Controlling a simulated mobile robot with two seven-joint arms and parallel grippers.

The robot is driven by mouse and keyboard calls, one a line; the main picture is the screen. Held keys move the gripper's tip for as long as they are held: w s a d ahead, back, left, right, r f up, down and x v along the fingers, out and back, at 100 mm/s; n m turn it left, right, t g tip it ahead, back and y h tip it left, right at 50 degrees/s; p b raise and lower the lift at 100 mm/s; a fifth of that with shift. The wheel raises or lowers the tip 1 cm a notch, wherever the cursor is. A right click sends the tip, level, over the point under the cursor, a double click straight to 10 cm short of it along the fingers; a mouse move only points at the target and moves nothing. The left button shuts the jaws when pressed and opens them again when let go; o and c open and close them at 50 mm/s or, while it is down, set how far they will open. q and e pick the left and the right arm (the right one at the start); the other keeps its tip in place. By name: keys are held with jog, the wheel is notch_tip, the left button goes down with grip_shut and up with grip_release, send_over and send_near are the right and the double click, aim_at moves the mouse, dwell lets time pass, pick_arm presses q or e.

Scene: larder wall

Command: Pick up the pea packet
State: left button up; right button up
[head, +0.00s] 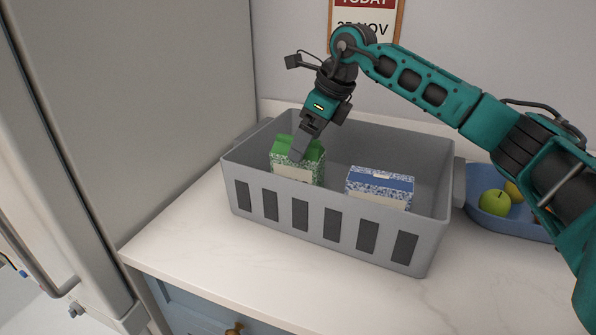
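A green packet (284,163), which I take to be the pea packet, stands in the left part of a grey crate (335,228). It has a plain green top, speckled sides and a pale label; its lower part is hidden by the crate's front wall. My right gripper (299,153) points down at the top of this packet, with a grey finger overlapping it. The far finger is hidden, so I cannot tell whether the gripper is closed on the packet. My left gripper is not in view.
A blue-and-white speckled packet (380,185) stands in the right part of the crate. A blue bowl (489,221) with a green apple (494,202) and other fruit sits to the right. A tall grey cabinet (130,90) borders the left. The white counter (200,240) is bare in front.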

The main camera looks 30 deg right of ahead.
aim_at(298, 169)
jog(key=x, duration=0.4)
jog(key=shift+w+a+f, duration=0.15)
jog(key=shift+a+f, duration=0.1)
jog(key=shift+f, duration=0.05)
jog(key=shift+r, duration=0.1)
jog(key=c, duration=1.5)
